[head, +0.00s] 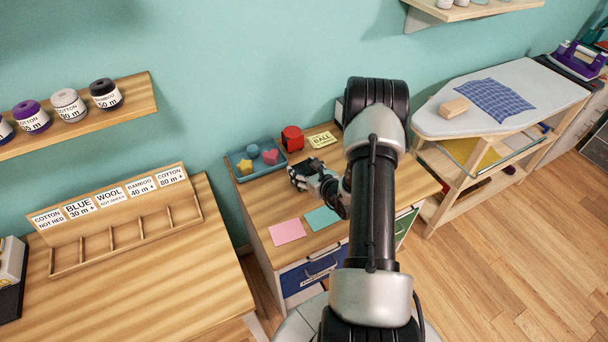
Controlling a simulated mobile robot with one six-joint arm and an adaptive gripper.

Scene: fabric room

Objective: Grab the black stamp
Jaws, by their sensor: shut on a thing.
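My gripper (297,179) is low over the small wooden desk, in front of the blue tray. Its jaws are shut on a small dark thing, which I take to be the black stamp. The fingers cover most of it, so its shape and tilt do not show clearly. No other black stamp shows on the desk.
The blue tray (238,176) holds a yellow star, a teal piece and a pink heart (270,156). Pink (287,231) and teal (322,217) sheets lie in front.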

